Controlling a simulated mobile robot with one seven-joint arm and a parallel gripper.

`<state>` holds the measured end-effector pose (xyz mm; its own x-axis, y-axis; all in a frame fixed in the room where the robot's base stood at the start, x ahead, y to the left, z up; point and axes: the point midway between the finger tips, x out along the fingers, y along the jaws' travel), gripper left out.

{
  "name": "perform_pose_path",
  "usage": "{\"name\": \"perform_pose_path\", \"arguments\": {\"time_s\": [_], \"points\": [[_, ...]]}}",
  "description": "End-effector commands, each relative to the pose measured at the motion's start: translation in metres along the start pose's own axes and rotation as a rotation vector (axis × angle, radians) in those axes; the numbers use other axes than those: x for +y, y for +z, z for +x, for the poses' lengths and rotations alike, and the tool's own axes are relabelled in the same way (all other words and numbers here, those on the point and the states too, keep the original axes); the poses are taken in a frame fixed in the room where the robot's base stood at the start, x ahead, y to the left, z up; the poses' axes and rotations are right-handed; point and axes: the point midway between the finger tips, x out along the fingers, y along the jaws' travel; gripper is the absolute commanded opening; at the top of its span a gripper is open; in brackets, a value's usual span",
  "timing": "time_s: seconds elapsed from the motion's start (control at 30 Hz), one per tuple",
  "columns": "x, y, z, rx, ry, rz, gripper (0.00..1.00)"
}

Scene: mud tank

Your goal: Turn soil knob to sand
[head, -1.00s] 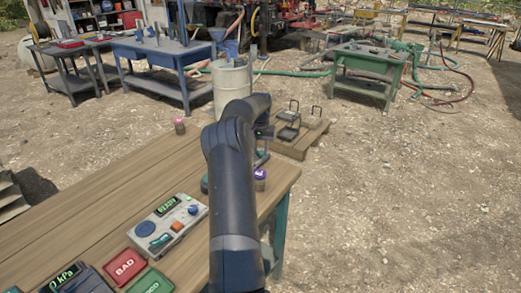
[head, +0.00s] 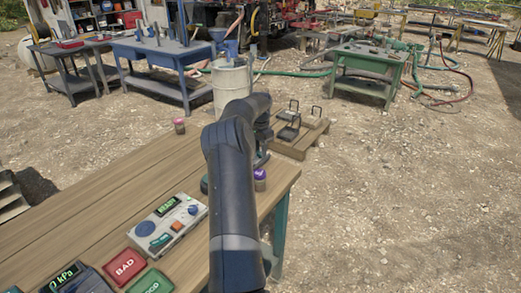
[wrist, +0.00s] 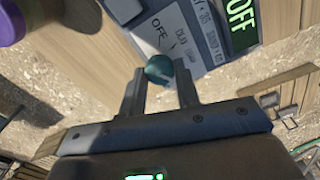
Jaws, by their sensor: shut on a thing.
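The soil knob (wrist: 160,70) is a small round teal knob in the wrist view, in front of a grey panel (wrist: 143,38). My gripper (wrist: 160,84) has one finger on each side of it and is shut on it. The panel's printed dial scale has an OFF mark and other words, partly too small or blurred to read. A green-lit display (wrist: 241,22) beside the scale reads OFF. In the head view my arm hides the knob and most of the panel.
A purple-lidded jar (head: 260,179) stands close to my wrist on the wooden table (head: 95,205); a pink-lidded jar (head: 179,125) is at the far edge. A grey READY box (head: 168,222) and red BAD block (head: 124,265) lie nearer. A pale barrel (head: 231,88) stands beyond.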

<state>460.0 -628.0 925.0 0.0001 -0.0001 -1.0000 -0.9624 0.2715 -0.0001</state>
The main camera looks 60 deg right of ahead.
Motion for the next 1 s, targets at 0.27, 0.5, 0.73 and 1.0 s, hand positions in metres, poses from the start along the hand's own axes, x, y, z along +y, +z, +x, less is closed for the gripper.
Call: {"name": "perform_pose_path", "arguments": {"time_s": [0.27, 0.5, 0.73, 1.0], "points": [[-0.0006, 0.0004, 0.0000, 0.000, -0.001, 0.015, 0.06], [-0.0006, 0.0005, 0.0001, 0.000, -0.001, 0.014, 0.30], [-0.0003, 0.0003, 0.0001, 0.000, 0.000, 0.014, 0.49], [-0.0002, 0.0001, -0.0008, 0.000, 0.000, 0.015, 0.51]]}}
